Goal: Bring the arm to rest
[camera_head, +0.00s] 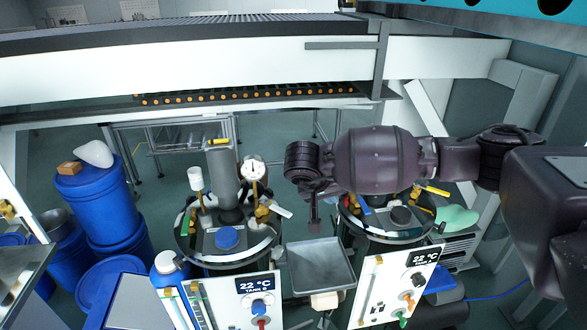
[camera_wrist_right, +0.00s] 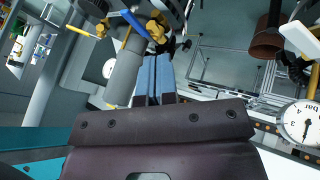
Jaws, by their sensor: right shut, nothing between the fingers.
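My dark right arm comes in from the right and reaches level across the front of tank A (camera_head: 385,238). Its gripper (camera_head: 314,226) hangs down at the left end of the arm, between the two tanks and above the grey tray (camera_head: 320,266). In the right wrist view the two blue-grey fingers (camera_wrist_right: 155,72) lie together with nothing between them. The gripper appears clear of the tray and the tanks. Part of tank A's top is hidden behind my arm. My left gripper does not show in either view.
Tank B (camera_head: 228,262) stands to the left, with a white gauge (camera_head: 253,171) and valves on top. Blue barrels (camera_head: 98,205) stand farther left. A white beam (camera_head: 180,60) crosses behind. The wrist view shows a gauge (camera_wrist_right: 300,122) at the right.

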